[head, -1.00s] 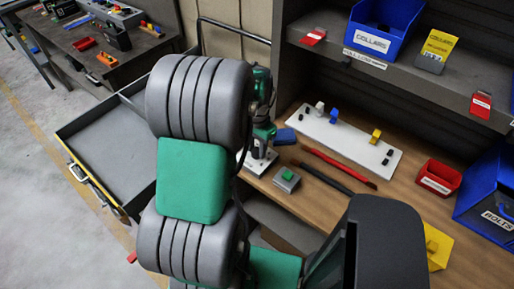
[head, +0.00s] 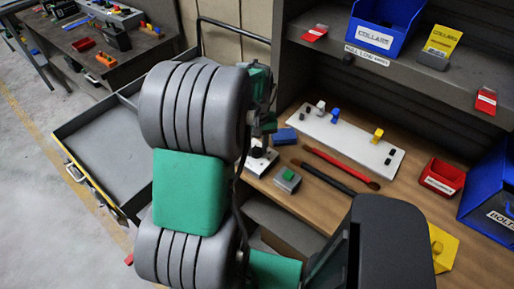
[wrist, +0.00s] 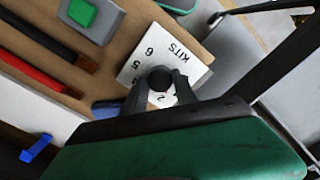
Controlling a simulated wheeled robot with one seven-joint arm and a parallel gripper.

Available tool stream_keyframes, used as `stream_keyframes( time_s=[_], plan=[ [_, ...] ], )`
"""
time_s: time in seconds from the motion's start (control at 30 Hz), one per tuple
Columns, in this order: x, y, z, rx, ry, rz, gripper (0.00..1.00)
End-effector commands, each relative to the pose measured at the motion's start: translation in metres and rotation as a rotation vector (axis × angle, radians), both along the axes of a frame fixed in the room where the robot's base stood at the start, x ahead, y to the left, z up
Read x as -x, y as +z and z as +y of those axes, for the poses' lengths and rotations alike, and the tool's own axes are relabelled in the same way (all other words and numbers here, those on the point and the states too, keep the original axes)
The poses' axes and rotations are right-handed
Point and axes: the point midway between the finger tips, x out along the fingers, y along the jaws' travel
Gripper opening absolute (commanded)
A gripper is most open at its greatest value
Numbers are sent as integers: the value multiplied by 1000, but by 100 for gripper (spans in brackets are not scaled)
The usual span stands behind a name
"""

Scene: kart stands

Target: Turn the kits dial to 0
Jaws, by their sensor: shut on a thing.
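The kits dial is a dark round knob (wrist: 160,78) on a white plate (wrist: 187,57) marked KITS in the wrist view. I cannot tell which numeral the knob points at. My gripper (wrist: 161,90) is shut on the knob, with a dark finger on each side of it.
Beside the plate are a grey box with a green button (head: 287,179), a blue block (head: 284,136) and red and black brushes (head: 337,166). A white board with pegs (head: 345,140) lies behind. A red bin (head: 441,178) stands at right. An open drawer (head: 108,158) juts out at left.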

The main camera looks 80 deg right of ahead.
Motion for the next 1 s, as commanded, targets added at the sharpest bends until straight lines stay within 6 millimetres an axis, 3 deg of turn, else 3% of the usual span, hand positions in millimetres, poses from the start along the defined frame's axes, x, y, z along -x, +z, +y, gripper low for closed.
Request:
stream_keyframes(
  time_s=[1.0],
  plan=[
    [0, 0, 0, 0, 915, 1, 0]
  ],
)
